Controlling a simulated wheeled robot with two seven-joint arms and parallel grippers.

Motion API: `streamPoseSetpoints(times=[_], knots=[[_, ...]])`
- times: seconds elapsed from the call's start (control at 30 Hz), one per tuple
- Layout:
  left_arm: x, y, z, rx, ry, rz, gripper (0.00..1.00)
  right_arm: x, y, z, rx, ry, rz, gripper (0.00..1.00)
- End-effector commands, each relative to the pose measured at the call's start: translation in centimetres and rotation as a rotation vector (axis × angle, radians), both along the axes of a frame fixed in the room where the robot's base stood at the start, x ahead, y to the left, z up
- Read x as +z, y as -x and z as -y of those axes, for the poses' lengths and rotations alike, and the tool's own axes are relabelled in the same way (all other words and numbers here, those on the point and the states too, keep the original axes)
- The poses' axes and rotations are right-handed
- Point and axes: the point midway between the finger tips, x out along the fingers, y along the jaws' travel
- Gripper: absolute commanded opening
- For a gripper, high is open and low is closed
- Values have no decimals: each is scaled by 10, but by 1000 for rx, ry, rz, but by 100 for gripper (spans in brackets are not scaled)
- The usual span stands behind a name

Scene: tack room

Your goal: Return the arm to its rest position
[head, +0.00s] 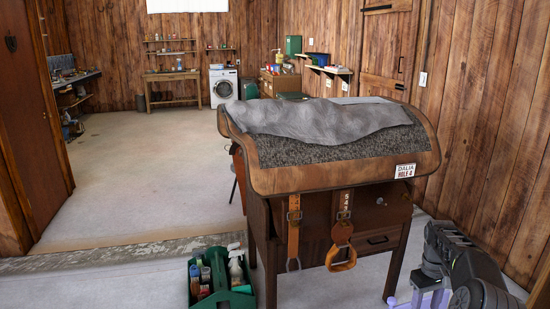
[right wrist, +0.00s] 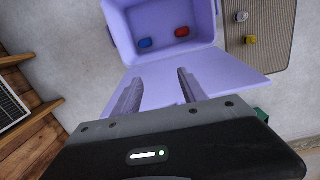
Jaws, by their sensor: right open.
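My right arm (head: 462,268) shows at the lower right of the head view, low beside the wooden saddle stand. In the right wrist view my right gripper (right wrist: 158,88) is open, its two fingers apart with nothing between them. The fingers point at an open purple box (right wrist: 112,22) and overlap its purple flap or lid (right wrist: 225,88). A blue item (right wrist: 145,43) and a red item (right wrist: 182,32) lie inside the box, apart from the fingers. My left gripper is in neither view.
The saddle stand (head: 300,180) carries a grey cloth (head: 315,118) and hanging straps. A green caddy (head: 238,299) with bottles stands on the floor at its left. A textured mat or panel (right wrist: 262,55) with small pieces lies beside the box. The floor at left is clear.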

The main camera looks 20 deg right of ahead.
Motion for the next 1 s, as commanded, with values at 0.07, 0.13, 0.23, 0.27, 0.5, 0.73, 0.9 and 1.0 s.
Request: streamPoseSetpoints(times=[0.07,0.13,0.23,0.27,0.5,0.73,0.9,1.0], knots=[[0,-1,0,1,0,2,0,-5,-9,0,-11,10,37,50],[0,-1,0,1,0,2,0,-10,-17,-1,-24,17,69,50],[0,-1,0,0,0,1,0,-23,-29,-6,-44,19,119,50],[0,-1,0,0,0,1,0,-28,-32,-9,-49,19,134,50],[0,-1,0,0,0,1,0,-87,-58,-60,-106,-31,261,50],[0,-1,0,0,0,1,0,-158,-62,-175,-170,-147,358,50],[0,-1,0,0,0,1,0,-204,-23,-296,-232,-257,379,50],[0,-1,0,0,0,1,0,-220,21,-364,-262,-308,359,50]])
